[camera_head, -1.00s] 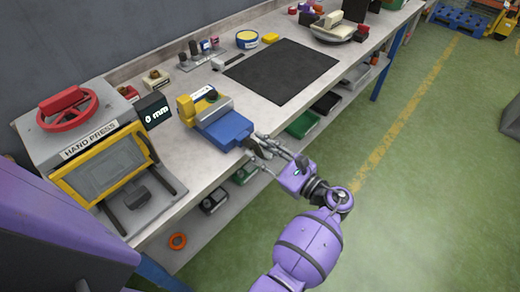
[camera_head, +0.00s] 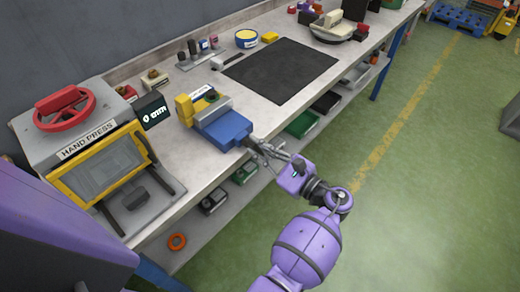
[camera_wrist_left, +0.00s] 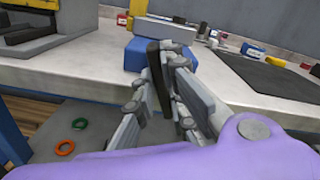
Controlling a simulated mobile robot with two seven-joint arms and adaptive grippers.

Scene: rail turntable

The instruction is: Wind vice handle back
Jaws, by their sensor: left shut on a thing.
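The vice (camera_head: 222,128) has a blue body and yellow parts and sits at the front edge of the bench. It also shows in the left wrist view as a blue block (camera_wrist_left: 140,54). Its dark handle (camera_wrist_left: 157,76) stands nearly upright in the left wrist view, in front of the blue block. My left gripper (camera_head: 258,146) is at the vice's front, off the bench edge, and is shut on the handle. Its grey fingers hide part of the handle. My right gripper is not in view.
A hand press (camera_head: 82,150) with a red wheel stands left of the vice. A small black display (camera_head: 151,110) sits between them, its reading blurred. A black mat (camera_head: 282,70) lies to the right. Bins (camera_head: 302,124) sit on the shelf below. The green floor in front is clear.

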